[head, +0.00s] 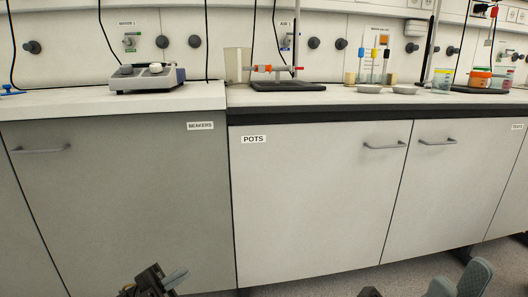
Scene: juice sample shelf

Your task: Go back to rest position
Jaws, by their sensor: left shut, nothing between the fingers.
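My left gripper (174,277) shows at the bottom edge, left of centre, low in front of the grey cabinet. Its dark body and a grey finger are in view; it is shut and empty. My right gripper (461,279) shows only in part at the bottom right, with grey pieces cut off by the frame edge. Whether it is open or shut cannot be told. Both grippers are well below the worktop and apart from the things on it.
A cabinet labelled BEAKERS (120,190) and one labelled POTS (310,200) stand ahead, doors closed. Grey floor (335,283) shows below.

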